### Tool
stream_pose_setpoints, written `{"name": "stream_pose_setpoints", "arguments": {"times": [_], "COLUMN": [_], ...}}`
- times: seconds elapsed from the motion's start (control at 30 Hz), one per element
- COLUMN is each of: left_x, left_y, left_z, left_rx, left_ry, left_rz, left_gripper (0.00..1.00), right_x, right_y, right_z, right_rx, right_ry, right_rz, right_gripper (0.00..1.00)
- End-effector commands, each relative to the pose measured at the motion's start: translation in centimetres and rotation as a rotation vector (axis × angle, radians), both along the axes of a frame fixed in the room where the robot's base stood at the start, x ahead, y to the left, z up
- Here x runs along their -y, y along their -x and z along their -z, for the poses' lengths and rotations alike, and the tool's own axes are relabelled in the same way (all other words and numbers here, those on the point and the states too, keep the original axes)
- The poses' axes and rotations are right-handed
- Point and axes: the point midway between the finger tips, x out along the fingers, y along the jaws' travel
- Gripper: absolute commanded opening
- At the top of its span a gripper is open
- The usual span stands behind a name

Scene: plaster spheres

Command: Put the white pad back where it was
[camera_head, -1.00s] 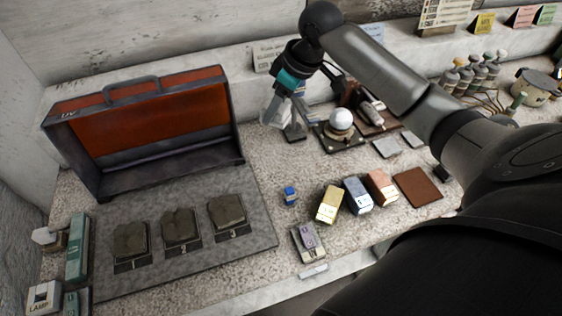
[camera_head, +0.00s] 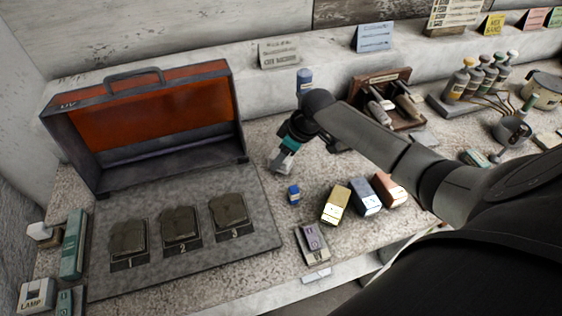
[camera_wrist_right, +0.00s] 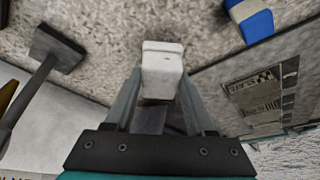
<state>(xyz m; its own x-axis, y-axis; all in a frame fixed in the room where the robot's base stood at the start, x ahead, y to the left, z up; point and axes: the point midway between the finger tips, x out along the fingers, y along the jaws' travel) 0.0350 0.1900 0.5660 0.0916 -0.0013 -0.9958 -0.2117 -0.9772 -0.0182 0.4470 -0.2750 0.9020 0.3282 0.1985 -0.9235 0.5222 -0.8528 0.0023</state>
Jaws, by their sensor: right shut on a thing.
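My right gripper (camera_head: 282,164) is over the stone bench, between the slate mat and the dark stand area. In the right wrist view its fingers (camera_wrist_right: 161,82) are shut on a small whitish block, which looks like the white pad (camera_wrist_right: 162,62). The pad sticks out past the fingertips, above the speckled bench top. I cannot tell whether it touches the bench. In the head view the pad is too small to make out clearly. My left gripper is not in view.
A slate mat (camera_head: 180,268) with several dark slabs lies left of the gripper, before an open orange-lined case (camera_head: 150,118). A small blue block (camera_head: 293,194) stands close by, also in the wrist view (camera_wrist_right: 250,18). Several coloured blocks, including a yellow one (camera_head: 335,205), stand to its right.

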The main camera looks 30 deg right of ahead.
Motion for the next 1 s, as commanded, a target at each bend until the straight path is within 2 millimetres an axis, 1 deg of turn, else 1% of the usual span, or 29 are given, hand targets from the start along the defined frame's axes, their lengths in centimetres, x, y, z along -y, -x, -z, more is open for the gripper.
{"name": "stream_pose_setpoints", "arguments": {"times": [0.03, 0.1, 0.37, 0.5, 0.53, 0.77, 1.0], "left_x": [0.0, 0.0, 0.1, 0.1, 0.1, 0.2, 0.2], "left_y": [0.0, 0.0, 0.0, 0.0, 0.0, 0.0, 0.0], "left_z": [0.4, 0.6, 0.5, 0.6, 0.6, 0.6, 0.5], "left_rx": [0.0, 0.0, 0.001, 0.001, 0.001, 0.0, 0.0], "left_ry": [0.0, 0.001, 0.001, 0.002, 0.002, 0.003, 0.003], "left_rz": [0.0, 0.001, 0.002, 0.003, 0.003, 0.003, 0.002], "left_gripper": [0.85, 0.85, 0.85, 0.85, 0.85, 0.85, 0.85], "right_x": [-0.1, 0.0, 0.0, 0.0, 0.0, 0.0, 0.0], "right_y": [0.0, 0.0, 0.0, 0.0, 0.0, 0.0, 0.0], "right_z": [1.1, 1.9, 2.0, 2.4, 2.3, 2.3, 2.2], "right_rx": [-0.002, -0.002, 0.001, 0.0, 0.0, 0.0, 0.0], "right_ry": [-0.002, -0.001, 0.001, 0.0, 0.001, 0.0, 0.0], "right_rz": [0.001, 0.001, -0.001, 0.0, 0.0, 0.0, 0.0], "right_gripper": [0.0, 0.0, 0.0, 0.0, 0.58, 0.84, 0.85]}}
